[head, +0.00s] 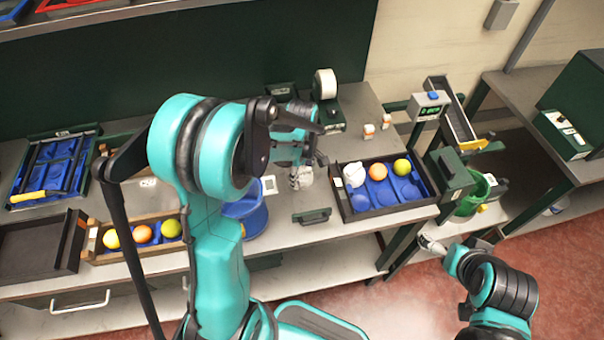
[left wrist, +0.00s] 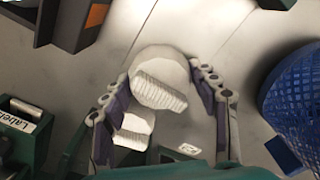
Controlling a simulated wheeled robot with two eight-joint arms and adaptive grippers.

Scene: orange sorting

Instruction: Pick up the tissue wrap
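A white, rounded tissue wrap (left wrist: 160,72) with a pleated edge lies between the two fingers of my left gripper (left wrist: 160,75) in the left wrist view. The fingers are spread on either side of it, close to its edges, and I see no clear grip. A second white pleated piece (left wrist: 134,130) lies nearer the palm. In the head view my left gripper (head: 298,178) is low over the table, left of the dark tray, partly covered by my arm. My right gripper (head: 430,245) is at the lower right, away from the wrap; its fingers are too small to read.
The dark tray (head: 388,213) holds a white lumpy item (head: 354,174), an orange fruit (head: 378,172) and a yellow-green fruit (head: 402,166). A blue mesh bin (left wrist: 295,90) stands right of my left gripper in the wrist view. A wooden tray (head: 128,256) with fruit is at the left.

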